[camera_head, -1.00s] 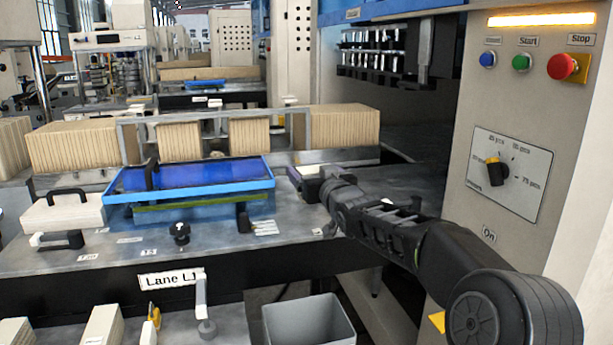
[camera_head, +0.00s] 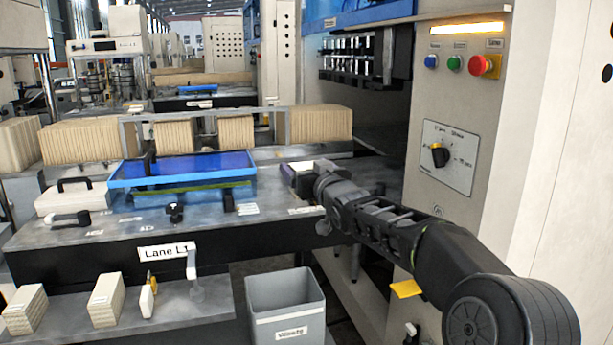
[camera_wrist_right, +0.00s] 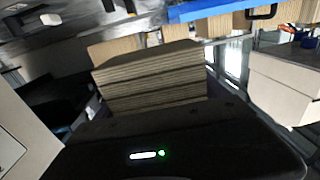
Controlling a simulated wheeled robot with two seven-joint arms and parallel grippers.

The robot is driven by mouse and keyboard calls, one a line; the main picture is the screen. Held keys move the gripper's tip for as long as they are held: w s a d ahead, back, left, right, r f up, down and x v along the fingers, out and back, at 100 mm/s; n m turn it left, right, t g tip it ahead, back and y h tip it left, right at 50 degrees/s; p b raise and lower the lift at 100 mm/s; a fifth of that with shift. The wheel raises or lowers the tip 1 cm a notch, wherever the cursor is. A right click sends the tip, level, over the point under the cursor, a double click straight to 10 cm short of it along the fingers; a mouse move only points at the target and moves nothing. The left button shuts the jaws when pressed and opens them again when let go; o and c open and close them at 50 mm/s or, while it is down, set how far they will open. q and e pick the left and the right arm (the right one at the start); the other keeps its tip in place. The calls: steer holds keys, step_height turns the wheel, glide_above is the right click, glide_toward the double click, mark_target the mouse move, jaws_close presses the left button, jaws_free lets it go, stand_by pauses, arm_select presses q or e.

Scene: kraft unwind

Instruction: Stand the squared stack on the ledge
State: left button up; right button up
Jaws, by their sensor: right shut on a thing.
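My right gripper (camera_head: 308,184) reaches in from the right over the right end of the grey work table. It is shut on a squared stack of brown kraft pieces, whose layered edges show in the right wrist view (camera_wrist_right: 150,82). In the head view the gripper and arm largely hide this stack. A low ledge (camera_head: 190,312) runs below the front of the table. Two stacks stand on it, one at the far left (camera_head: 25,308) and one right of that (camera_head: 106,298). My left gripper is not in view.
A blue-topped tray (camera_head: 183,168) lies on the table left of my right gripper. A grey waste bin (camera_head: 287,304) stands below, right of the ledge. A yellow-handled tool (camera_head: 148,294) and a pale upright fixture (camera_head: 193,270) occupy the ledge. The machine's control panel (camera_head: 449,157) rises at right.

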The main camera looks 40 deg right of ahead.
steer(key=s+a+f+n+y, duration=0.1)
steer(key=s+a+f+y, duration=0.1)
steer(key=a+f, duration=1.2)
steer(key=s+a+f+n+y, duration=0.2)
steer(key=s+a+f, duration=0.1)
steer(key=a+f, duration=1.2)
step_height(320, 180, down, 5)
steer(key=shift+a+r+y, duration=0.1)
steer(key=shift+a+y, duration=0.2)
steer(key=shift+y, duration=0.1)
